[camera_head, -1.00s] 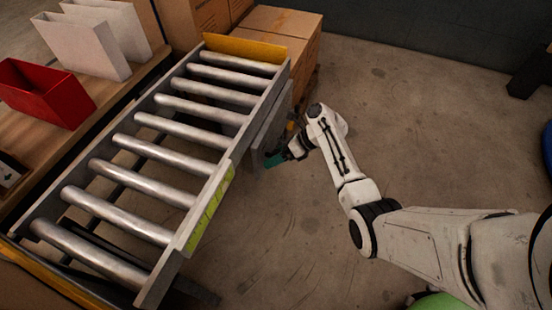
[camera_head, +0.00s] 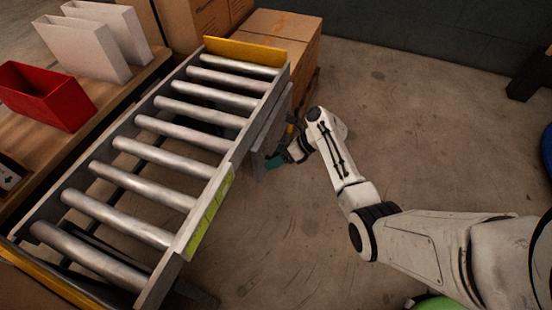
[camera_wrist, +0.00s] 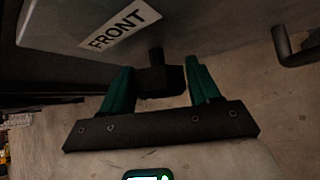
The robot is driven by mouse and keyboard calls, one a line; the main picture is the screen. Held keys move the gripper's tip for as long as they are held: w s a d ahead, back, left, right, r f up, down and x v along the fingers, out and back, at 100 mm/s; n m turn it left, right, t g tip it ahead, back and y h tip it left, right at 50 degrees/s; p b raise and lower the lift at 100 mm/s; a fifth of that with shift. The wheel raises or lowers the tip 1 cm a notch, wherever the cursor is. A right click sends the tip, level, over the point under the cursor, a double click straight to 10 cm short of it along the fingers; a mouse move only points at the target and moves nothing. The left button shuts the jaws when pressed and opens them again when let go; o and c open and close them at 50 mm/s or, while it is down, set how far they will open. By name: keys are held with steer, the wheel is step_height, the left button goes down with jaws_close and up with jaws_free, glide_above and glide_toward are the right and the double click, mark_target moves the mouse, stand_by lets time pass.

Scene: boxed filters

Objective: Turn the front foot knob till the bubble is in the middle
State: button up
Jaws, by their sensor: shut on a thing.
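The front foot knob (camera_wrist: 160,80) is a dark block on a short stem under a grey panel with a white FRONT label (camera_wrist: 120,27) in the wrist view. My gripper (camera_wrist: 163,86) has its green fingers on either side of the knob and is shut on it. In the head view my gripper (camera_head: 274,162) is low beside the right side of the roller conveyor (camera_head: 265,103), where the knob cannot be made out. A yellow-green strip with dark marks (camera_head: 209,212) is on the conveyor's near right rail. I cannot make out a bubble in either view.
A bent dark rod (camera_wrist: 288,48) hangs at the upper right in the wrist view. Cardboard boxes (camera_head: 298,45) stand behind the conveyor. A wooden bench with a red bin (camera_head: 48,97) is at the left.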

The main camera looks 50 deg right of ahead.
steer(key=shift+r, duration=0.15)
steer(key=h+p, duration=0.1)
steer(key=p, duration=0.2)
steer(key=shift+s+a+r+n+p, duration=0.1)
steer(key=shift+a+r+n+p, duration=0.1)
steer(key=shift+n+p, duration=0.2)
steer(key=n+h+p, duration=0.1)
steer(key=h+p, duration=0.1)
steer(key=p, duration=0.1)
steer(key=shift+t+p, duration=0.3)
steer(key=shift+t, duration=0.1)
steer(key=h+p, duration=0.1)
steer(key=n+t+h+p, duration=0.1)
steer(key=shift+f+h+p, duration=0.25)
steer(key=shift+h+p, duration=0.1)
steer(key=shift+h, duration=0.05)
steer(key=n+h, duration=0.1)
steer(key=n+t+h, duration=0.1)
steer(key=h, duration=0.1)
steer(key=shift+f+t, duration=0.2)
steer(key=shift+t, duration=0.1)
steer(key=shift+f+n+t+h, duration=0.1)
steer(key=shift+n+t+h, duration=0.3)
steer(key=shift+n+h, duration=0.3)
steer(key=shift+n+t+h+b, duration=0.4)
steer(key=shift+n+h+b, duration=0.1)
steer(key=shift+b, duration=0.25)
steer(key=shift+h+b, duration=0.4)
steer(key=shift+n+t+b, duration=0.3)
steer(key=shift+t, duration=0.1)
